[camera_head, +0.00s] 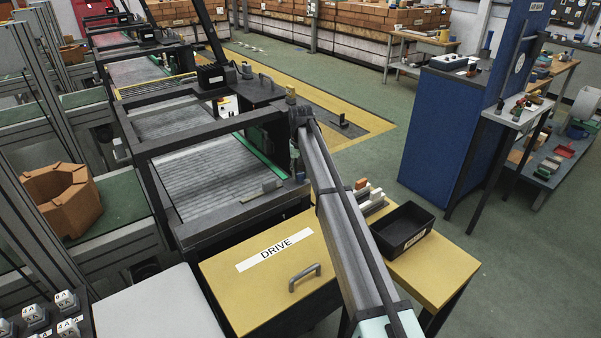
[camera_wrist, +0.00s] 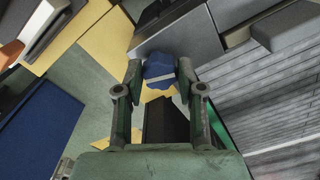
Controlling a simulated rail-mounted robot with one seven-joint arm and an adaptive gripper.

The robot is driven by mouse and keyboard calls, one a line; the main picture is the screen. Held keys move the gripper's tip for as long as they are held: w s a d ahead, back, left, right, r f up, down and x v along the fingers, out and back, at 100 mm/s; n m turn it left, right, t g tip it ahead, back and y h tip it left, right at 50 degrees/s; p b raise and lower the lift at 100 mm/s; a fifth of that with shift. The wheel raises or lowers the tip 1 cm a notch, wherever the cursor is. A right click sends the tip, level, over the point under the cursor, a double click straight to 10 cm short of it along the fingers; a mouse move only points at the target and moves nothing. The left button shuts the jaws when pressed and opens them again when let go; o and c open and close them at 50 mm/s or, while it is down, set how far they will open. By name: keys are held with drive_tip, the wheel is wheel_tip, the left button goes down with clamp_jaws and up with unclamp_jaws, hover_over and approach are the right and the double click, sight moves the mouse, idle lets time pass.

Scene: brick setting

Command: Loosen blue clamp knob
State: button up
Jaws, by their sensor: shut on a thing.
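The blue clamp knob (camera_wrist: 160,68) shows in the wrist view, faceted, with a pale stripe across it. My gripper (camera_wrist: 160,80) has one finger on each side of the knob and is shut on it. The knob is next to a grey metal surface (camera_wrist: 178,38). In the head view my arm reaches over the yellow DRIVE cover to the conveyor's near right corner; the arm hides the knob there, and I cannot make out the fingers.
The conveyor (camera_head: 215,165) has a dark frame and a green strip along its right side. A yellow DRIVE cover (camera_head: 250,290) with a grey handle is in front. A black bin (camera_head: 402,228) and small blocks (camera_head: 368,193) sit right of my arm. A blue cabinet (camera_head: 440,135) stands farther right.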

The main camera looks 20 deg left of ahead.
drive_tip(key=n, duration=0.5)
drive_tip(key=shift+n, duration=0.3)
drive_tip(key=n, duration=0.4)
drive_tip(key=shift+d, duration=0.1)
drive_tip(key=n, duration=1)
drive_tip(key=shift+w+f+n, duration=0.1)
drive_tip(key=shift+n, duration=0.3)
drive_tip(key=o, duration=1.1)
drive_tip(key=shift+o, duration=0.2)
